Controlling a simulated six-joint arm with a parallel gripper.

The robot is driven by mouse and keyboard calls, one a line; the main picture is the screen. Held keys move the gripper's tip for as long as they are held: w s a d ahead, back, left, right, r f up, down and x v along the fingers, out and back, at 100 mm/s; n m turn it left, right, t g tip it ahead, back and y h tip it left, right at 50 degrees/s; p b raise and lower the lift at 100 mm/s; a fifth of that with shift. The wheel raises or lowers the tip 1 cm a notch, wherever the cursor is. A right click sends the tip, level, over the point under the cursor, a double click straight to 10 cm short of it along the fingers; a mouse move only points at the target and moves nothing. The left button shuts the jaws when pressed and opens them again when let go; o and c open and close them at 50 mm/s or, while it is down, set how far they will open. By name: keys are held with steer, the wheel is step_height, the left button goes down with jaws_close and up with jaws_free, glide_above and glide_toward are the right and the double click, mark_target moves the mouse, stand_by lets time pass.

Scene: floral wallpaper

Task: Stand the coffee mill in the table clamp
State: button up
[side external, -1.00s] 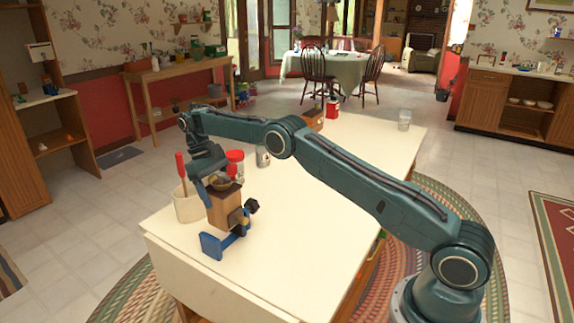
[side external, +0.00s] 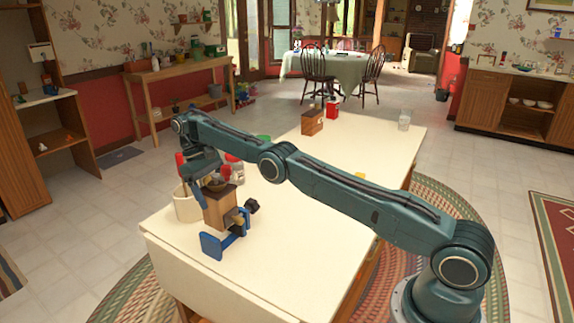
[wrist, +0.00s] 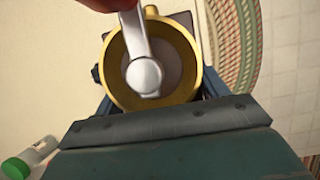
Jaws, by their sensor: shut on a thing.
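The coffee mill is a wooden box (side external: 220,209) with a brass bowl and a crank. It is near the front left of the cream table, just behind the blue table clamp (side external: 212,246), which has a dark knob. My gripper (side external: 206,188) comes from above and is shut on the mill. In the wrist view the brass bowl (wrist: 187,72) and silver crank (wrist: 146,75) fill the middle, with part of the red crank knob at the top edge. The side view does not show whether the mill touches the clamp or the tabletop.
A cream crock (side external: 186,206) stands close to the left of the mill. A red-lidded jar (side external: 237,172) stands behind it. A wooden box (side external: 312,122), a red can (side external: 332,108) and a glass jar (side external: 404,121) are at the far end.

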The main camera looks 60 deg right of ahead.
steer(key=shift+f, duration=3.7)
steer(key=shift+w+x, duration=0.25)
steer(key=shift+x, duration=0.8)
steer(key=o, duration=1.2)
steer(key=shift+f, duration=0.15)
steer(key=shift+o, duration=0.7)
steer(key=shift+r, duration=0.6)
steer(key=shift+w+r, duration=0.1)
steer(key=shift+r, duration=4.25)
steer(key=shift+s+d+r, duration=0.15)
steer(key=shift+s+d, duration=0.05)
steer(key=shift+s, duration=0.4)
